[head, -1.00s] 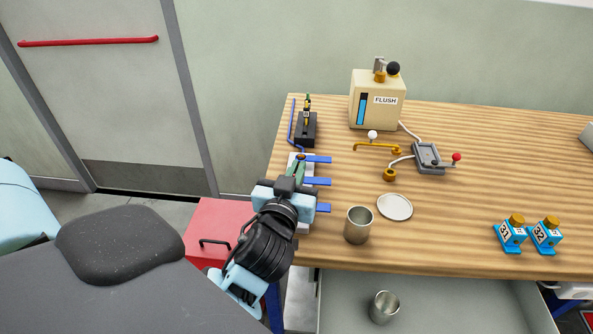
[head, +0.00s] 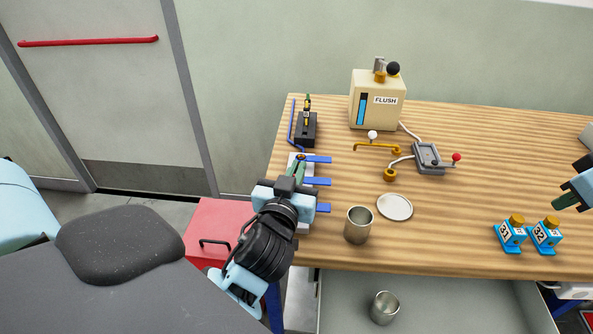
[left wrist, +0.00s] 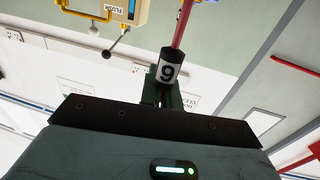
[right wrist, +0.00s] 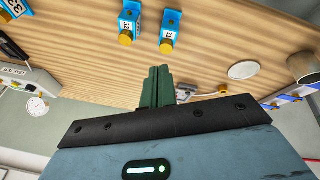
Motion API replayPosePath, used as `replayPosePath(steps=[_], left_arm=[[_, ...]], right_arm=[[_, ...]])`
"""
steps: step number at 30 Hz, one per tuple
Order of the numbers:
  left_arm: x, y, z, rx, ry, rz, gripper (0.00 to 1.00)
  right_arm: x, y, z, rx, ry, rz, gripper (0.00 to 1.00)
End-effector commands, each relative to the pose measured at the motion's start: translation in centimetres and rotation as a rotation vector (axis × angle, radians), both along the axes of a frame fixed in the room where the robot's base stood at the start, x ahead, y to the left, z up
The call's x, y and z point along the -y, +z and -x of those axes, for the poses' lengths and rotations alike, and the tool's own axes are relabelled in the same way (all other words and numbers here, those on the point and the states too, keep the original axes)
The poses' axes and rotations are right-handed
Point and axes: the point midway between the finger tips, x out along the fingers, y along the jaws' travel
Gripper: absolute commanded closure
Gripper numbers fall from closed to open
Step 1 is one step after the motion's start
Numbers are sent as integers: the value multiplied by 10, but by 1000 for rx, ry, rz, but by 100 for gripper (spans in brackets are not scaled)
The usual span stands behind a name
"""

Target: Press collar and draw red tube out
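In the left wrist view a red tube (left wrist: 183,25) runs into a black sleeve (left wrist: 168,67) with a white label bearing a 9 or 6. My left gripper (left wrist: 167,88) has its green fingers at this sleeve and appears shut on it. In the head view my left gripper (head: 297,170) is over the left end of the bench, and it hides the tube and its collar. My right gripper (right wrist: 158,78) has its green fingers together with nothing between them. In the head view it (head: 562,202) is at the right edge, above the bench.
The wooden bench (head: 460,215) carries a FLUSH box (head: 378,105), a grey lever unit (head: 427,157), a white dish (head: 395,207) and a metal cup (head: 358,225). Blue blocks 31 (head: 510,236) and 32 (head: 546,234) stand near my right gripper. Blue tabs (head: 318,181) lie beside my left gripper.

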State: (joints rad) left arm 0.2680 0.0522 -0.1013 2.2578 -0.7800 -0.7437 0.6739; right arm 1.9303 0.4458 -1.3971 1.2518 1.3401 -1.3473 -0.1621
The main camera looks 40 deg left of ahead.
Motion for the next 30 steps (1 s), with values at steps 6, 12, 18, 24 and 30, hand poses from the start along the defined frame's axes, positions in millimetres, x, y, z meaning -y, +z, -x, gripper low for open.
replayPosePath(steps=[6, 12, 18, 24, 30], left_arm=[[0, 1, 0, 2, 0, -1, 100], [0, 1, 0, 2, 0, -1, 100], [0, 1, 0, 2, 0, -1, 100], [0, 1, 0, 2, 0, -1, 100], [0, 1, 0, 2, 0, -1, 100]], right_arm=[[-95, -1, 23, -47, 168, -54, 100], [-175, -16, 48, -63, 325, -136, 100], [-252, -30, 81, -69, 474, -240, 100], [-320, -37, 120, -74, 599, -352, 100], [-362, -38, 148, -73, 673, -432, 100]])
